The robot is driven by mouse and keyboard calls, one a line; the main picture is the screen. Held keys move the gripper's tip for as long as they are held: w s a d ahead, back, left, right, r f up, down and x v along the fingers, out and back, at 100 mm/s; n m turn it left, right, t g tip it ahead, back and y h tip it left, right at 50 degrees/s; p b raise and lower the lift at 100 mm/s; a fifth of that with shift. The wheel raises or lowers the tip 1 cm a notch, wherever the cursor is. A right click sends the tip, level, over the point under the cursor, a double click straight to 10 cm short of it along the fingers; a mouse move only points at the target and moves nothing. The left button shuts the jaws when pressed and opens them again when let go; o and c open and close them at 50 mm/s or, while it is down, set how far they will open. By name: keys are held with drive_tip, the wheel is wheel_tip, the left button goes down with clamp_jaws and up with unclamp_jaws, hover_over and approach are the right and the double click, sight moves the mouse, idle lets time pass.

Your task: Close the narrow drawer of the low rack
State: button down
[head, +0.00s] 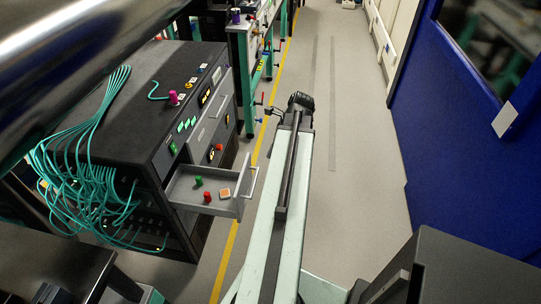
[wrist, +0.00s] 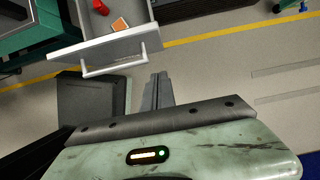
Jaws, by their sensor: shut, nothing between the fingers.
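The low rack (head: 120,95) is a black cabinet at the left in the head view. Its narrow drawer (head: 180,190) is a light grey tray, pulled out toward the aisle, with a bar handle (head: 248,183) on its front. Green and red pieces and an orange-topped block lie in it. In the wrist view the drawer front (wrist: 110,50) and handle show at upper left. My gripper (wrist: 158,78) is shut and empty, to the right of the handle and apart from it. In the head view my arm's end is farther up the aisle than the drawer; the fingertips are hard to make out.
Teal cables (head: 75,130) hang over the rack's near side. A yellow floor line (head: 230,245) runs along the rack. A teal-framed bench (head: 245,50) stands beyond it. A blue wall (head: 450,120) bounds the right. The grey aisle floor (head: 345,110) ahead is clear.

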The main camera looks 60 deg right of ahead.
drive_tip(key=w+a+f+b, duration=0.2)
drive_tip(key=w+f+b, duration=0.2)
drive_tip(key=w+f, duration=0.1)
drive_tip(key=shift+w+f, duration=0.25)
drive_tip(key=shift+w, duration=0.2)
drive_tip(key=shift+d, duration=0.1)
drive_tip(key=shift+w, duration=0.1)
